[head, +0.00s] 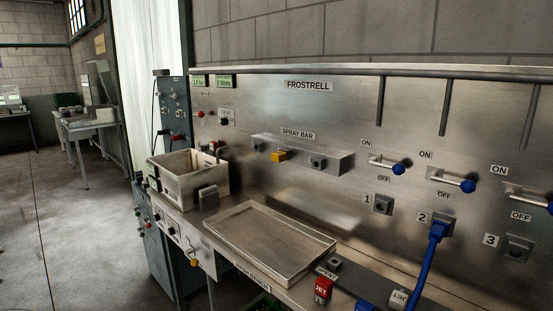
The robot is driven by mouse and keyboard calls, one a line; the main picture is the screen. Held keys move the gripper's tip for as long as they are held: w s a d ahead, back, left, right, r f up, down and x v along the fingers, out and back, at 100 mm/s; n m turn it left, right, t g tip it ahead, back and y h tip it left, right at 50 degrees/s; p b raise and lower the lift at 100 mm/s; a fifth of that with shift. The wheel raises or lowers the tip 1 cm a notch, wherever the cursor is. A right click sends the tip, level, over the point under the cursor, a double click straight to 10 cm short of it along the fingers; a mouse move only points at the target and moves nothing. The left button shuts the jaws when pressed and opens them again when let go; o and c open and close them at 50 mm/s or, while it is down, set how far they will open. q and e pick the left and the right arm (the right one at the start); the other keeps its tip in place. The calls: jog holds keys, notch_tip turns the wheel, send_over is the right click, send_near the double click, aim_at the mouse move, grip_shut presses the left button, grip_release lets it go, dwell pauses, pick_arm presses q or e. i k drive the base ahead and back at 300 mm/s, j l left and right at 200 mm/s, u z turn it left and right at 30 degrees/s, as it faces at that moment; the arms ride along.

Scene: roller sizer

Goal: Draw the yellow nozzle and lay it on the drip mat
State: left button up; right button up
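A small yellow block (279,156), the only yellow piece on the spray bar, sits in the metal spray bar (338,162) on the back panel and looks like the yellow nozzle. A dark piece sits in the bar on either side of it. A shallow rectangular metal tray (316,259) lies empty on the bench below. Neither of my grippers is in view.
An open bin (190,193) stands left of the tray. A red block (322,290) marked JET stands near its right corner. A blue hose (424,263) runs from socket 2 down to the bench. Blue-knobbed levers (398,169) stick out of the panel at right.

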aim_at(278, 157)
jog(key=j+z, duration=0.15)
jog(key=z, duration=0.25)
jog(key=i+j+z, duration=0.1)
jog(key=z, duration=0.25)
jog(key=j+z, duration=0.45)
jog(key=j, duration=0.55)
jog(key=j+z, duration=0.1)
jog(key=j, duration=0.4)
jog(key=k+j+z, duration=0.15)
jog(key=j, duration=0.35)
jog(key=k+j, duration=0.1)
jog(key=j, duration=1.9)
jog(key=k+z, duration=0.05)
